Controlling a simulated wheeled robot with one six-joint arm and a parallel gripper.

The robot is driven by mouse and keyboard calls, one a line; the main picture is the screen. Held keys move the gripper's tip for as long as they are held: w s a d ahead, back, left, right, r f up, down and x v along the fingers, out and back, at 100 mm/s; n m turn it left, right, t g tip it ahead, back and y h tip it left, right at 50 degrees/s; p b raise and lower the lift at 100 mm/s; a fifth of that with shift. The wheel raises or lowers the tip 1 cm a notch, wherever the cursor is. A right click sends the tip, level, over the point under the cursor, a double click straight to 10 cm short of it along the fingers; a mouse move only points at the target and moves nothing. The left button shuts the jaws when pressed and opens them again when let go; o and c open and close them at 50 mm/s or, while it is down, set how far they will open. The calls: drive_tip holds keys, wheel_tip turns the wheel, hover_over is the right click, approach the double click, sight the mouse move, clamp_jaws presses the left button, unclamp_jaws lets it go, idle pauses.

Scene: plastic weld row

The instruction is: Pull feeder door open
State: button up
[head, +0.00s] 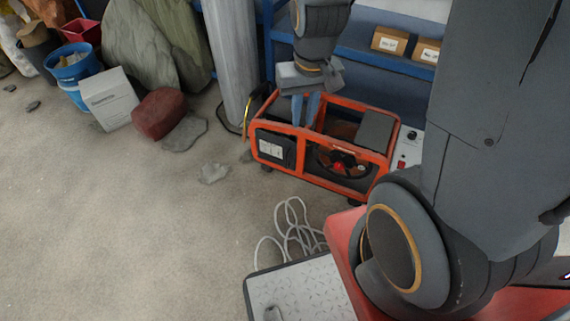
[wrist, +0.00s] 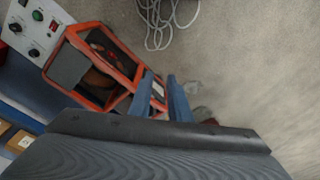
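An orange-framed machine (head: 345,148), which seems to be the feeder, stands on the floor at upper middle in the head view. Its left end has a dark panel with white outlets (head: 272,148), and a dark panel covers its top right. I cannot tell which part is the door. My gripper (head: 305,112) points down at the frame's top left, its two blue fingers apart with nothing clearly held. In the wrist view the fingers (wrist: 160,82) straddle the frame's end, the left finger overlapping the orange bar. I cannot tell whether they touch it.
A white control box (head: 408,150) stands right of the machine. A grey column (head: 232,60) and blue shelving with cartons (head: 390,41) stand behind. A white cable (head: 292,232) and stones (head: 213,172) lie on the floor. The left floor is mostly clear.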

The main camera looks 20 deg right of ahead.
drive_tip(key=w+d+f+t+b, duration=0.1)
drive_tip(key=w+f+b, duration=0.6)
drive_tip(key=f, duration=0.8)
drive_tip(key=w+d+f+t+b, duration=0.1)
drive_tip(key=w+f+b, duration=0.7)
drive_tip(key=f, duration=0.8)
drive_tip(key=w+d+f+m+t+b, duration=0.1)
drive_tip(key=w+f+b, duration=0.6)
drive_tip(key=f, duration=0.9)
drive_tip(key=shift+w+f+h+b, duration=0.2)
drive_tip(key=shift+w+h+b, duration=0.15)
drive_tip(key=shift+b, duration=1)
clamp_jaws()
